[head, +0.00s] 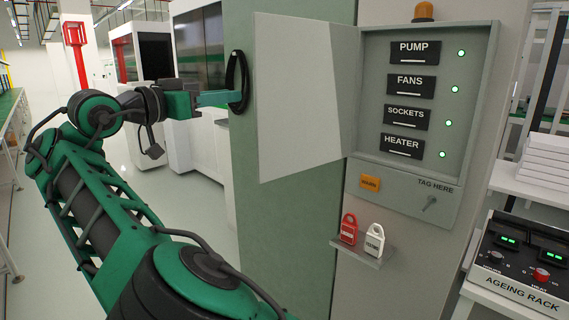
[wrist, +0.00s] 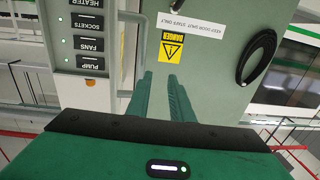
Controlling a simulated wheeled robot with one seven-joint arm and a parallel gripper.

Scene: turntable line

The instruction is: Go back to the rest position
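My gripper (head: 228,98) is at the left, stretched out level at the end of my green arm in the head view. Its teal fingers overlap the black loop (head: 238,78) on the green panel. In the wrist view the two fingers (wrist: 159,76) stand apart with a gap and nothing between them. There the black loop (wrist: 257,57) lies to their right, clear of them. A grey control cabinet (head: 477,120) has its door (head: 303,95) swung open to the left.
The cabinet holds switches labelled PUMP, FANS, SOCKETS and HEATER, each with a green light. A red tag (head: 348,229) and a white tag (head: 374,240) stand on a small shelf below. An ageing rack box (head: 520,262) is at lower right. Pale floor (head: 195,215) shows beyond my arm.

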